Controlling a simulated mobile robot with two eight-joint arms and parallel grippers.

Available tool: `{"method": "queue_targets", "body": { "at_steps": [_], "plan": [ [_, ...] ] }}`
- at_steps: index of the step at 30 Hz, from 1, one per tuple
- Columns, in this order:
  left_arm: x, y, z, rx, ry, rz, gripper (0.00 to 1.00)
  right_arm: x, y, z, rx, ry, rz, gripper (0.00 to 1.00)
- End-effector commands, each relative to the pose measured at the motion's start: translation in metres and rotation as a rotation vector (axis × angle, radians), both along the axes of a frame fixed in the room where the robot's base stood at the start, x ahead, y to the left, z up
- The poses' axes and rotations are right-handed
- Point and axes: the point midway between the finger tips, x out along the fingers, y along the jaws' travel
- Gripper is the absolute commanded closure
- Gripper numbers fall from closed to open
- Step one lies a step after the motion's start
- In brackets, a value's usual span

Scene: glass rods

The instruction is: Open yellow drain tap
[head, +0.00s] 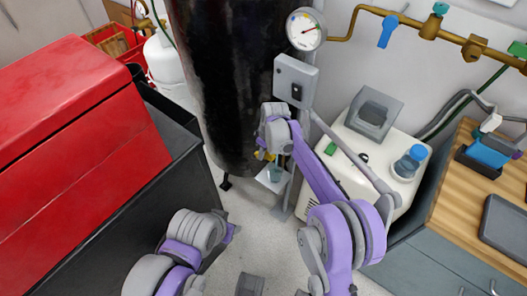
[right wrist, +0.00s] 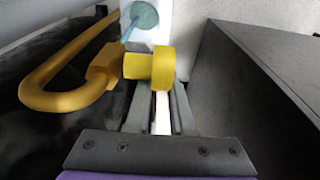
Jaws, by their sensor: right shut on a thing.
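The yellow drain tap (right wrist: 160,68) sits on a yellow-orange bent pipe (right wrist: 68,98) against the dark drum. My right gripper (right wrist: 158,97) is at the tap handle, with its fingers shut on the handle in the right wrist view. In the head view the right gripper is mostly hidden behind my right wrist, and a bit of yellow (head: 261,155) shows beside it, low on the black drum (head: 215,80). My left arm shows at the bottom of the head view, but I see no jaws on it.
A small teal cup (head: 276,173) stands on a white shelf (head: 266,183) below the tap; it also shows in the right wrist view (right wrist: 144,14). A white machine (head: 340,150) stands close at the right.

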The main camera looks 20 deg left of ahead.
Motion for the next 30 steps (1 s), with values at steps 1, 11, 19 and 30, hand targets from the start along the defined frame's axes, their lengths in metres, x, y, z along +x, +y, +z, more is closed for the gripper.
{"method": "queue_targets", "body": {
  "at_steps": [1, 11, 19, 30],
  "plan": [
    [0.0000, 0.0000, 0.0000, 0.000, 0.000, 0.000, 0.50, 0.0003, 0.0012, -0.0009, -0.035, 0.012, 0.003, 1.00],
    [0.0002, 0.0000, -0.0027, 0.000, 0.001, 0.000, 0.50, -0.0004, -0.0016, -0.0070, -0.253, 0.092, 0.001, 1.00],
    [0.0002, 0.0000, -0.0046, 0.000, 0.002, 0.000, 0.50, -0.0013, -0.0033, -0.0089, -0.352, 0.128, 0.000, 1.00],
    [0.0003, 0.0000, -0.0049, 0.000, 0.002, 0.000, 0.50, -0.0014, -0.0045, -0.0090, -0.381, 0.137, 0.000, 1.00]
  ]
}}
